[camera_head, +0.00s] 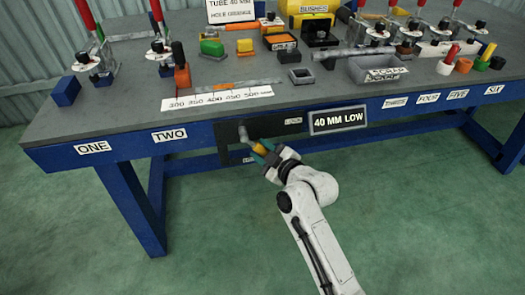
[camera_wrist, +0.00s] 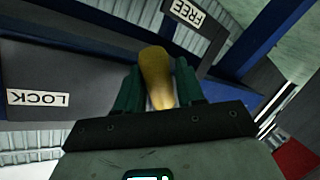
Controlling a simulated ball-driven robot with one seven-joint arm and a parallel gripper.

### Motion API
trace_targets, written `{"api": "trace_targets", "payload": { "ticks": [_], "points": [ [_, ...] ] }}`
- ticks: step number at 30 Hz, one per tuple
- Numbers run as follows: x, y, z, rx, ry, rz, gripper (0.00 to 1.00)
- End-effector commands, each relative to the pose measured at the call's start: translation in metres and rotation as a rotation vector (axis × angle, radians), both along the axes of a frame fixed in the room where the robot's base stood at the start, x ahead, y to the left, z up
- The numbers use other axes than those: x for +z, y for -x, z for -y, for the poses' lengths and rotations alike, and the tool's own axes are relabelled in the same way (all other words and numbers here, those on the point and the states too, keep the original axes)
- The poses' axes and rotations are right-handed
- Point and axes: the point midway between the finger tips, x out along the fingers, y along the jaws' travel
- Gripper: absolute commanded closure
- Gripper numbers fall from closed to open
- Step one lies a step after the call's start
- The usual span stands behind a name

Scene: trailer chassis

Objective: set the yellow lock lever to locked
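The yellow lock lever (camera_head: 260,149) has a grey arm that runs from a pivot on the dark panel (camera_head: 232,131) under the bench's front edge. It slants down and right from the pivot. The LOCK label (camera_head: 293,121) is on the panel to the right of the pivot; it shows at left in the wrist view (camera_wrist: 38,98). The FREE label (camera_wrist: 202,12) is at the top of the wrist view. My gripper (camera_head: 264,153) has its green fingers on both sides of the yellow handle (camera_wrist: 155,75), closely against it. The fingers' contact faces are partly hidden.
The blue bench frame (camera_head: 180,142) and the 40 MM LOW sign (camera_head: 338,119) are close to my gripper. Clamps, blocks and a grey tray (camera_head: 375,70) stand on the bench top. The green floor (camera_head: 420,220) in front is clear.

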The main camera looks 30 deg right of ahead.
Motion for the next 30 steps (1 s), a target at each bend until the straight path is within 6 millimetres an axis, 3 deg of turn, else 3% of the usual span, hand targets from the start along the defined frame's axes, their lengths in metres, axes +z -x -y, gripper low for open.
{"api": "trace_targets", "payload": {
  "ticks": [5,19,30],
  "points": [
    [0.003,0.012,0.001,-0.001,-0.001,0.000,0.62],
    [0.020,0.091,0.009,0.001,-0.001,-0.002,0.62],
    [0.024,0.105,0.011,0.001,0.000,-0.001,0.62]
  ]
}}
